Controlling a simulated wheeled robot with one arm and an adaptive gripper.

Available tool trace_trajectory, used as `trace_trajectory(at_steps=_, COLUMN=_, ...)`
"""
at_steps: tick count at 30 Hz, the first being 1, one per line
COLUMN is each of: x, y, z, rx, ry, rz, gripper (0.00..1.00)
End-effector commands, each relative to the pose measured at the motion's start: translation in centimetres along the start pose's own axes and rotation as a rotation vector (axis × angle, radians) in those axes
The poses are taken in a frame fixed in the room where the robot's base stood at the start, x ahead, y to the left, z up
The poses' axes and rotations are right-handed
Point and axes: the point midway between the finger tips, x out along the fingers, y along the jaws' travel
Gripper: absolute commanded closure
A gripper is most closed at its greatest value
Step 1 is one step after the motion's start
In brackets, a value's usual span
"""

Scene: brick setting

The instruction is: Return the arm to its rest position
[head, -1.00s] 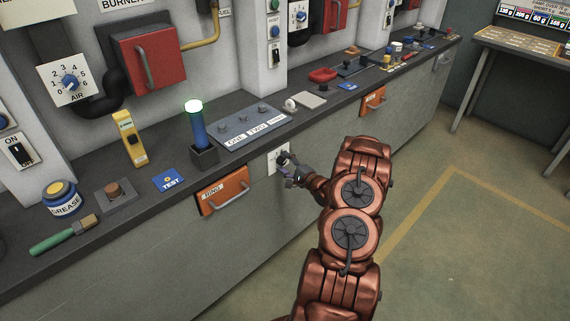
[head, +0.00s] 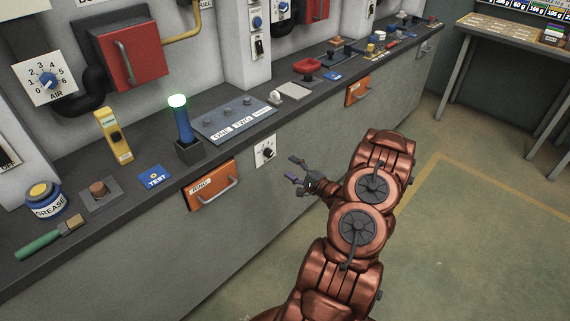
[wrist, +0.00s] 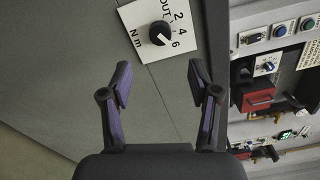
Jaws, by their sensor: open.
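My copper-coloured arm (head: 357,230) reaches up from the bottom of the head view, bent, with my gripper (head: 293,170) in front of the grey cabinet face. My gripper is open and empty; both fingers show apart in the wrist view (wrist: 160,85). A white plate with a black knob (head: 265,151) is on the cabinet face, left of my gripper and apart from it. The same knob (wrist: 160,33) shows in the wrist view beyond the fingertips, with a scale marked OUT, 2, 4, 6 and N m.
The orange RING drawer (head: 211,186) sticks out left of the knob. The counter above holds a blue lamp with a glowing top (head: 182,120), a yellow tool (head: 114,136) and a grease pot (head: 46,200). A table (head: 510,35) stands at far right. The floor right of my arm is clear.

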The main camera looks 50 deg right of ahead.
Motion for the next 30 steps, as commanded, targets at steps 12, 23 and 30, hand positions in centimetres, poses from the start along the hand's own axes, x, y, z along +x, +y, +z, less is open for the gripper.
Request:
trace_trajectory(at_steps=12, x=-1.3, y=0.0, z=0.0, rx=0.0, ry=0.0, rz=-0.001, gripper=0.39)
trace_trajectory(at_steps=23, x=-1.3, y=0.0, z=0.0, rx=0.0, ry=0.0, rz=-0.001, gripper=0.39)
trace_trajectory(at_steps=30, x=-0.1, y=-0.3, z=0.0, rx=-0.063, ry=0.011, rz=0.046, gripper=0.39)
